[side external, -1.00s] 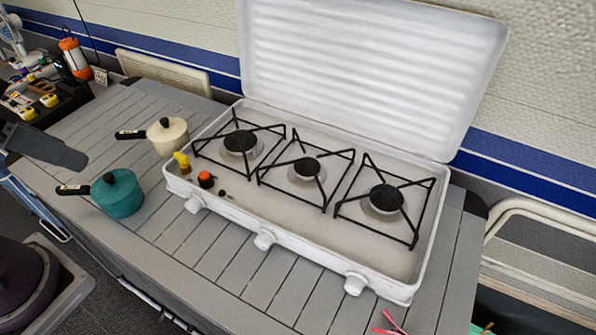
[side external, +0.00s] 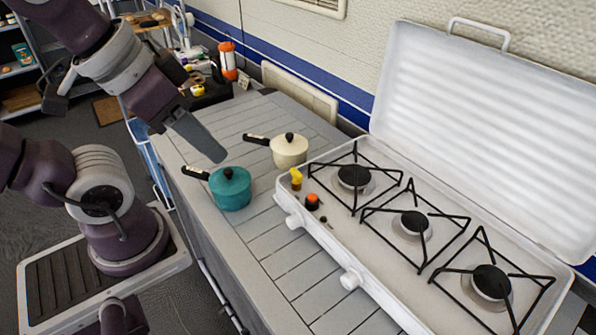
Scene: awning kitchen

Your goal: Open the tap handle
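A white camping stove (side external: 325,239) stands on the slatted table with its lid up. At its left end are a small upright yellow piece (side external: 296,178) and a black knob with an orange top (side external: 312,201). I cannot tell which of these is the tap handle. White knobs (side external: 350,280) line the stove's front. My gripper (side external: 212,148) shows as a dark grey flat end pointing down and right. It appears above the table's left part, left of the yellow piece and apart from the stove. Its finger gap is not visible, so open or shut is unclear.
A teal lidded pot (side external: 231,190) and a cream lidded pot (side external: 289,151) stand between my gripper and the stove, handles pointing left. An orange lantern (side external: 227,61) stands at the back. Bare table slats (side external: 262,238) lie in front of the stove.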

